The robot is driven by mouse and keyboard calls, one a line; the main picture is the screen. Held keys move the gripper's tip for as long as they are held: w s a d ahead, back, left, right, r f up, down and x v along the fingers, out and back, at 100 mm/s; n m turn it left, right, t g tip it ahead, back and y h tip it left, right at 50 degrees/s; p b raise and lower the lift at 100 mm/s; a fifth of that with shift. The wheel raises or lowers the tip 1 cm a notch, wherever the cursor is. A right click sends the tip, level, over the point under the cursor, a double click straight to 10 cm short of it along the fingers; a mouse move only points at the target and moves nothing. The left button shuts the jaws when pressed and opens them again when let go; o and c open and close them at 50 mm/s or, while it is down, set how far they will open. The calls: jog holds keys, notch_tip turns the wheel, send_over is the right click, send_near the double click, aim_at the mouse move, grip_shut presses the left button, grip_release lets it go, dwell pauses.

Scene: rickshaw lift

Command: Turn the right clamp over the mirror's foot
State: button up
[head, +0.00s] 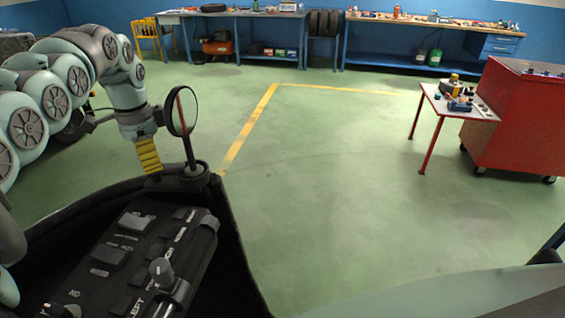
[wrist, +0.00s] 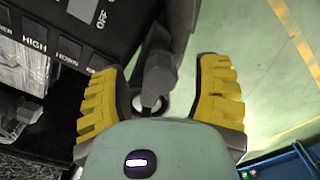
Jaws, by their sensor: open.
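The round mirror (head: 181,111) stands upright on a thin dark stem at the rim of the dark dashboard. Its dark foot (head: 194,180) sits on the rim at the stem's bottom. My gripper (head: 150,172) points down just left of the stem, low over the rim. In the wrist view my gripper (wrist: 160,72) is open, its yellow fingers apart on either side of a dark grey knobbed part (wrist: 160,78). This part may be the clamp, but I cannot tell for sure. I cannot tell whether the fingers touch it. The clamp is not distinct in the head view.
The dashboard panel (head: 125,245) with labelled switches and a lever lies in front and left of the mirror. Green floor is clear beyond the rim. A red side table (head: 460,106) and red cabinet (head: 525,115) stand far right; blue workbenches line the back wall.

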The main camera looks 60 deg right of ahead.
notch_tip(320, 180, up, 9)
jog(key=shift+d+r, duration=0.1)
jog(key=shift+r, duration=1.4)
